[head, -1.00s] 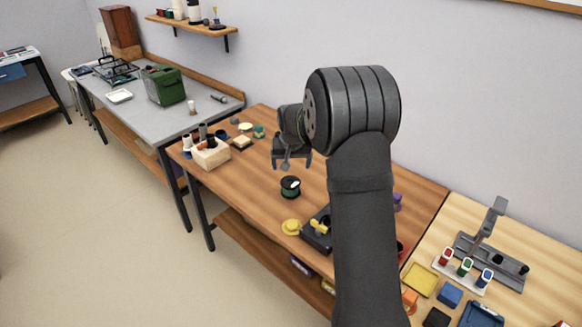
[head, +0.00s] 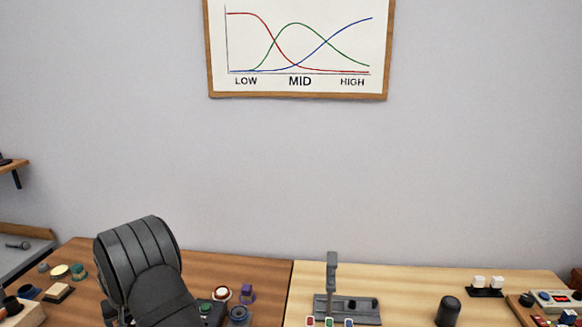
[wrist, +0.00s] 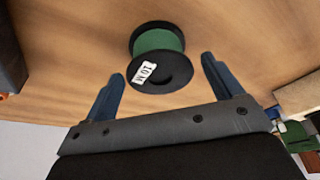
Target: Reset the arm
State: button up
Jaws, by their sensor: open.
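My gripper (wrist: 158,92) shows in the wrist view with its two blue fingers spread wide apart and nothing between them. A spool of green wire with black flanges and a white "10 M" label (wrist: 158,55) lies beyond the fingertips on the wooden bench. I cannot tell how far the fingers are above the bench. In the head view only a dark part of my arm shows at the lower left, and the gripper's fingers are hidden or out of frame.
The head view shows a brown bench (head: 254,272) with several small parts at left, and a lighter bench (head: 407,277) at right. On the lighter bench are a grey stand (head: 332,275), a black cylinder (head: 448,311) and white cubes on a black base (head: 487,284). A chart (head: 300,45) hangs on the wall.

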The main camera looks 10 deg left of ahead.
jog(key=shift+x, duration=0.75)
jog(key=shift+r, duration=1.45)
